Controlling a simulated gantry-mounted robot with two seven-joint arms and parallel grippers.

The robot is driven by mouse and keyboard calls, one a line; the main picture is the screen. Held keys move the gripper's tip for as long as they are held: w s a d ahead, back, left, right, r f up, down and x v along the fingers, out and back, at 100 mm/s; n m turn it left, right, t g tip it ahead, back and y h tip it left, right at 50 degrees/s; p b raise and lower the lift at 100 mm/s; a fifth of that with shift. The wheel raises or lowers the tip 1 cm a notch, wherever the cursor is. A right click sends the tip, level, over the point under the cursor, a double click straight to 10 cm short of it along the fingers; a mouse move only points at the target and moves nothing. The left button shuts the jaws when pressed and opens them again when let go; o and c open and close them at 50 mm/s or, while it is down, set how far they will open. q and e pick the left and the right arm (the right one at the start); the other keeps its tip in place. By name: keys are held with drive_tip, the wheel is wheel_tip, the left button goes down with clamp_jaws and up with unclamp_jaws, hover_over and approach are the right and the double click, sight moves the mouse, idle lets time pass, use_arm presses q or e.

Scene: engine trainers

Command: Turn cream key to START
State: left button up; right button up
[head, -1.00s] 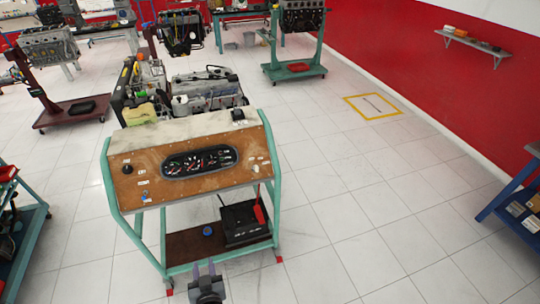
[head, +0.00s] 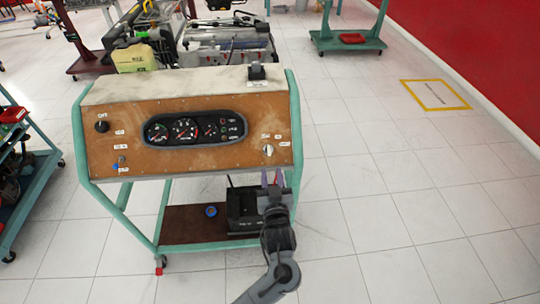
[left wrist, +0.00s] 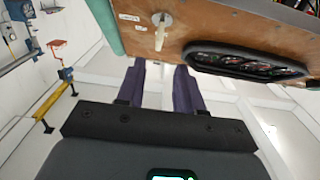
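The cream key (head: 267,150) sits on the right side of the brown panel (head: 220,101) of the engine trainer. It also shows in the left wrist view (left wrist: 162,28), near the top edge, with small white labels beside it. My left gripper (head: 272,178) is just below the panel's lower edge, under the key and apart from it. In the left wrist view its two dark fingers (left wrist: 160,70) are spread with nothing between them, and the key lies beyond their tips. My right gripper is in neither view.
A gauge cluster (head: 195,129) fills the middle of the panel, with a black knob (head: 101,127) at its left. A black battery-like box (head: 241,212) stands on the lower shelf, behind my left gripper. The floor to the right is clear.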

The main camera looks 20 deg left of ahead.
sight(269, 151)
use_arm(q)
drive_tip(key=b+x, duration=0.2)
drive_tip(key=x, duration=0.7)
drive_tip(key=shift+w+r, duration=0.1)
drive_tip(key=shift+w, duration=0.2)
drive_tip(key=shift+x, duration=0.9)
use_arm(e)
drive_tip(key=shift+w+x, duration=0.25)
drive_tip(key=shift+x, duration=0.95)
use_arm(q)
drive_tip(key=shift+c, duration=0.4)
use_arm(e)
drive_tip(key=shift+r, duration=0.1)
use_arm(q)
clamp_jaws()
